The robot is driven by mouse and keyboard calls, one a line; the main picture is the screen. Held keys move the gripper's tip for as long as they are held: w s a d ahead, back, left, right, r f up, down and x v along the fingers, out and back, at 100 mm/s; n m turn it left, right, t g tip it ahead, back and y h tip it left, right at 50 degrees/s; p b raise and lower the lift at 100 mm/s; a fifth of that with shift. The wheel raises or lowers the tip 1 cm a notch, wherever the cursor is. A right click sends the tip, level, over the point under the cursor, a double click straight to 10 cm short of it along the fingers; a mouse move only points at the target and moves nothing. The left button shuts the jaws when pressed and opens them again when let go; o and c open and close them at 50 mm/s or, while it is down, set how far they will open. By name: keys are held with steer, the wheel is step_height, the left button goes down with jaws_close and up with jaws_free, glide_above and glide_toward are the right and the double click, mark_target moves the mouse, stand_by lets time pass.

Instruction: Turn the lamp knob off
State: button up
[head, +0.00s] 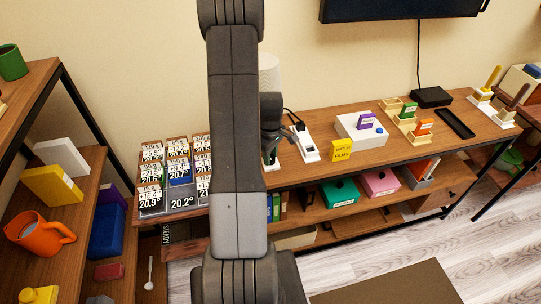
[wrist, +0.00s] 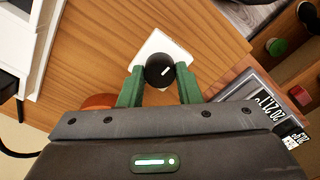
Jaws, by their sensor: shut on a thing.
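A round black knob (wrist: 159,67) with a short white mark sits on a square white base (wrist: 178,49) on the wooden top, in the wrist view. The mark slants up to the right. My gripper (wrist: 159,80) has its two green fingers on either side of the knob, shut on it. In the head view my gripper (head: 271,158) is low over the sideboard, partly behind my arm. The pale lamp shade (head: 270,74) shows just right of my arm, its lower part hidden. The knob cannot be made out in the head view.
Cards with numbers (head: 152,173) stand left of my arm on the sideboard (head: 318,171). A white power strip (head: 305,142), a yellow block (head: 342,151) and a white box (head: 361,130) stand to the right. An orange thing (wrist: 98,101) lies close to the left finger.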

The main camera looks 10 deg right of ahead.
steer(key=m+b, duration=0.2)
steer(key=m, duration=0.1)
steer(key=shift+f+m+b, duration=0.15)
steer(key=shift+m+b, duration=0.15)
steer(key=shift+b, duration=0.1)
steer(key=m+b, duration=0.2)
steer(key=m, duration=0.2)
steer(key=shift+m, duration=0.3)
steer(key=m+b, duration=0.2)
steer(key=m, duration=0.2)
steer(key=shift+m, duration=0.3)
steer(key=shift+m+b, duration=0.55)
steer(key=shift+m, duration=1.65)
steer(key=shift+r, duration=0.2)
steer(key=o, duration=1)
steer(key=shift+c, duration=0.2)
step_height(320, 180, up, 14)
